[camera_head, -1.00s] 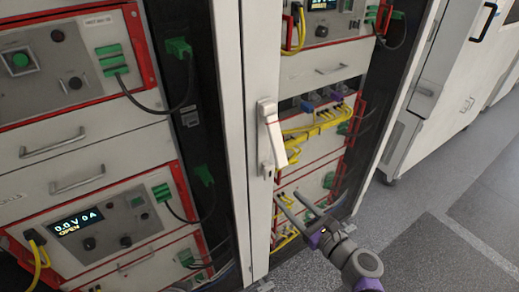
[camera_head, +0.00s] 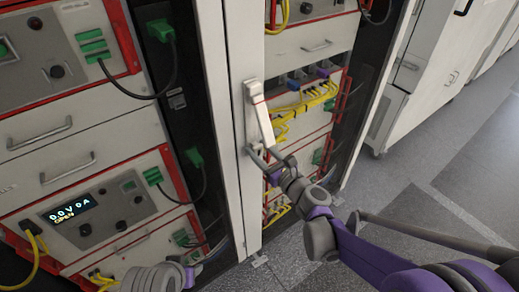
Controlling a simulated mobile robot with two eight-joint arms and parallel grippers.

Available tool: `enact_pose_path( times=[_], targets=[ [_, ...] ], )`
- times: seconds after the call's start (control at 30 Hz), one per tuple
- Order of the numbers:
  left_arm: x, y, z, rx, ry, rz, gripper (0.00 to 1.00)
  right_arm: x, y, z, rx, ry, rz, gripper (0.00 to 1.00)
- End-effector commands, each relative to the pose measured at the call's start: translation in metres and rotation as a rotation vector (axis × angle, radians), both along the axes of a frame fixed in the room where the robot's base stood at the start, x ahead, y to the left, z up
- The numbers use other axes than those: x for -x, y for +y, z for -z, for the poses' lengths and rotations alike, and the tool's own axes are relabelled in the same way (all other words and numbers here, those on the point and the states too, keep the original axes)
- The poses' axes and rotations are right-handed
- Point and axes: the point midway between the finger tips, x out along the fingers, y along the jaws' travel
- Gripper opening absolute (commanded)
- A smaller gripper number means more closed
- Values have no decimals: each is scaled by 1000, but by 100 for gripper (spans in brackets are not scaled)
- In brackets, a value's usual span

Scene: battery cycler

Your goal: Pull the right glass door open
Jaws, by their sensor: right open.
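The right glass door has a white upright frame (camera_head: 237,190) in the middle of the head view, and equipment shows behind it. Its white lever handle (camera_head: 260,112) is tilted out from the frame at its lower end. My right gripper (camera_head: 259,155) is open, with its fingers at the handle's lower end. I cannot tell whether they touch the handle or sit around it. My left gripper (camera_head: 192,272) shows partly at the bottom left, low in front of the left cabinet. Its fingers are too unclear to tell open from shut.
The left cabinet (camera_head: 84,131) holds grey units with red edges, a lit display and green plugs with black cables. Yellow cables (camera_head: 318,97) run inside the right cabinet. White cabinets (camera_head: 432,75) stand at the right. The grey floor (camera_head: 420,165) before them is clear.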

Motion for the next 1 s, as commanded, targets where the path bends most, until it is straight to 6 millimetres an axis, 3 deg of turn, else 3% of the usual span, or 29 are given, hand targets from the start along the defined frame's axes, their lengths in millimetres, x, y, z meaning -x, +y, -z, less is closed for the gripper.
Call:
enact_pose_path(
  times=[0.2, 0.5, 1.0],
  targets=[
    [0, 0, 0, 0, 0, 0, 50, 0, 0, 0, 0, 0, 0, 52],
    [0, 0, 0, 0, 0, 0, 50, 0, 0, 0, 0, 0, -1, 0],
    [0, 0, 0, 0, 0, 0, 50, 0, 0, 0, 1, -1, -1, 0]
  ],
)
